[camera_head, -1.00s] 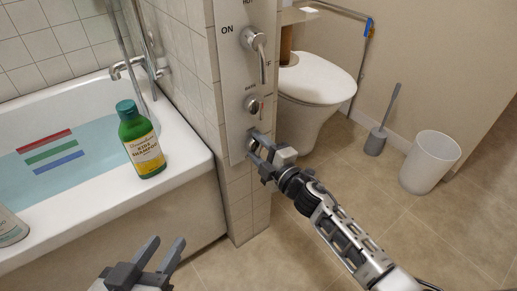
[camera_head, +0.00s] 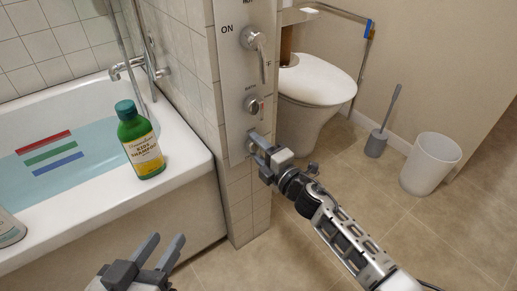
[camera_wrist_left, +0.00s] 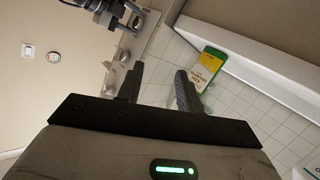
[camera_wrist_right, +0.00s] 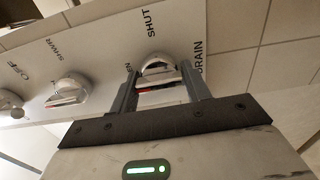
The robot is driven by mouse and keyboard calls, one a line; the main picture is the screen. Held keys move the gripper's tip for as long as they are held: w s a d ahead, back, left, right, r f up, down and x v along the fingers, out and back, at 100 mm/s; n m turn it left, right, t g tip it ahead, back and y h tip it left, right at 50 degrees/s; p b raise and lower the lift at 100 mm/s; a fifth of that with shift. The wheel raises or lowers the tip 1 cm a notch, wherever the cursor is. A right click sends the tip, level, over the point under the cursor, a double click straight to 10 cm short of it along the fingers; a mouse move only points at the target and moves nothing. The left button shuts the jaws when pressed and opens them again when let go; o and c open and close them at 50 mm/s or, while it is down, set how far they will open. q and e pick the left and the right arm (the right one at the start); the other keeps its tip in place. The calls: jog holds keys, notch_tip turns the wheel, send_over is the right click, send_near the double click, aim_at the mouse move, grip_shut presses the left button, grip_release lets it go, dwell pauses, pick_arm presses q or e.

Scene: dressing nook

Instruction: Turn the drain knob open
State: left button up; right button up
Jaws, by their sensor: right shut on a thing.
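The drain knob (camera_wrist_right: 158,70) is a rounded chrome knob with a red mark on the white wall panel, beside the labels DRAIN and SHUT and a partly hidden one ending in "EN". My right gripper (camera_wrist_right: 163,88) is shut on it, one finger on each side. In the head view my right gripper (camera_head: 262,150) is at the panel's bottom and hides most of the knob. The red mark is partly hidden, so I cannot tell the exact setting. My left gripper (camera_head: 162,254) is open and empty, low in front of the bathtub; its fingers also show in the left wrist view (camera_wrist_left: 158,88).
Above on the panel (camera_head: 236,95) are a middle knob (camera_head: 254,104) and a top lever (camera_head: 255,40). A green shampoo bottle (camera_head: 140,142) stands on the bathtub rim (camera_head: 185,165). A toilet (camera_head: 313,80), brush (camera_head: 377,140) and bin (camera_head: 430,163) stand right. The floor in front is clear.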

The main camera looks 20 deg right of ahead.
jog(key=o, duration=1)
jog(key=shift+c, duration=0.2)
pick_arm(q)
jog(key=shift+s+f, duration=0.1)
jog(key=shift+f, duration=0.05)
jog(key=shift+a+f+g+y+p, duration=0.3)
jog(key=shift+f+y+p, duration=0.1)
jog(key=shift+p, duration=0.6)
pick_arm(e)
jog(key=v, duration=1.6)
